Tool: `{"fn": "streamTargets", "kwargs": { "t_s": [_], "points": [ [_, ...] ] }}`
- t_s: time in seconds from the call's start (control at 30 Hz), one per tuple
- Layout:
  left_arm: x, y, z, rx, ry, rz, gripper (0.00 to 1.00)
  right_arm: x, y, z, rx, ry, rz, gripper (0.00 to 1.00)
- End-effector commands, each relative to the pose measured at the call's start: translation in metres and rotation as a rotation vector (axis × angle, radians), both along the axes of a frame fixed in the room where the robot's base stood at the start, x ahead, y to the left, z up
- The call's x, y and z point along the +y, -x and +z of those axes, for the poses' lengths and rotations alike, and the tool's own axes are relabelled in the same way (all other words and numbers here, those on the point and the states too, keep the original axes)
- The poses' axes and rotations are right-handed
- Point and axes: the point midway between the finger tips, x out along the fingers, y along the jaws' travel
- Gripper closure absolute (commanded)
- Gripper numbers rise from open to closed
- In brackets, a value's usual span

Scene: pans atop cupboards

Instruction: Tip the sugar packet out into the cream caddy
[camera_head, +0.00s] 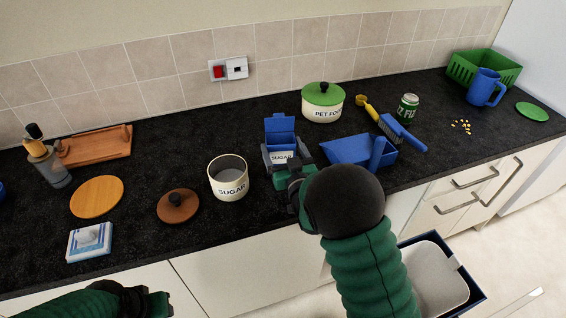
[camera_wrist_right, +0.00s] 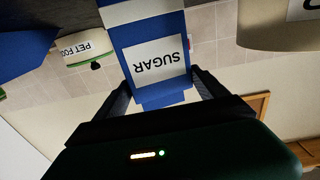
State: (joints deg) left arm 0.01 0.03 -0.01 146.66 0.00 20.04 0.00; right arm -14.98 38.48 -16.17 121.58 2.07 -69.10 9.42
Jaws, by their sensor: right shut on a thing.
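The blue-and-white sugar packet (camera_head: 280,136) stands upright at the counter's middle, its SUGAR label facing forward. My right gripper (camera_head: 286,166) is shut on it, with a finger on each side. The packet (camera_wrist_right: 155,50) also shows between the fingers (camera_wrist_right: 163,95) in the right wrist view. The cream caddy (camera_head: 228,188), labelled SUGAR, stands open just left of the packet. A cream container edge (camera_wrist_right: 285,22) shows at the wrist view's upper right. I cannot tell whether the packet touches the counter. My left gripper (camera_head: 158,300) is low at the bottom left, partly cut off, its jaws unclear.
A brown knobbed lid (camera_head: 178,206) lies left of the caddy. A blue dustpan (camera_head: 350,151) and brush (camera_head: 400,132) lie right of the packet. The green-lidded pet food tin (camera_head: 322,108) stands behind. A butter dish (camera_head: 90,241) and wooden disc (camera_head: 97,197) are at left.

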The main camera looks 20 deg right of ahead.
Motion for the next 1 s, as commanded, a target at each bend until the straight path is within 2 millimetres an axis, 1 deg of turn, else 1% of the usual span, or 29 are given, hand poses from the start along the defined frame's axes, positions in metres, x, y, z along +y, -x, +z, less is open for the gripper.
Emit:
{"fn": "streamTargets", "kwargs": {
  "t_s": [0.03, 0.2, 0.23, 0.43, 0.57, 0.67, 0.8, 0.83, 0.87, 1.0],
  "points": [
    [0.0, 0.0, -0.001, 0.0, 0.0, 0.0, 0.65, -0.003, 0.002, -0.007, 0.016, 0.003, -0.007, 0.68],
    [0.0, 0.0, -0.001, 0.0, 0.0, -0.001, 0.65, -0.003, 0.002, -0.008, 0.019, 0.005, -0.009, 0.9],
    [0.0, 0.0, -0.001, 0.0, 0.0, -0.001, 0.65, -0.003, 0.002, -0.007, 0.017, 0.005, -0.009, 0.91],
    [0.0, 0.0, -0.001, 0.0, 0.0, 0.0, 0.65, -0.002, 0.002, -0.007, 0.019, 0.004, -0.009, 0.91],
    [0.0, 0.0, 0.0, 0.0, 0.0, 0.0, 0.65, -0.002, 0.002, -0.002, 0.018, 0.004, -0.007, 0.91],
    [0.0, 0.0, 0.0, 0.0, 0.0, 0.0, 0.65, -0.001, 0.002, 0.009, 0.014, 0.004, -0.006, 0.91],
    [0.0, 0.0, 0.001, 0.0, 0.0, 0.0, 0.65, -0.001, 0.002, 0.032, 0.007, 0.003, -0.007, 0.91],
    [0.0, 0.0, 0.0, 0.0, 0.0, 0.0, 0.65, 0.001, 0.004, 0.034, 0.009, 0.002, -0.005, 0.91],
    [0.0, 0.0, -0.001, 0.0, 0.0, 0.0, 0.65, 0.007, 0.01, 0.032, 0.011, 0.002, -0.003, 0.91],
    [0.0, 0.0, -0.003, 0.0, 0.0, 0.0, 0.65, 0.028, 0.033, 0.035, 0.009, 0.001, -0.002, 0.91]
  ]
}}
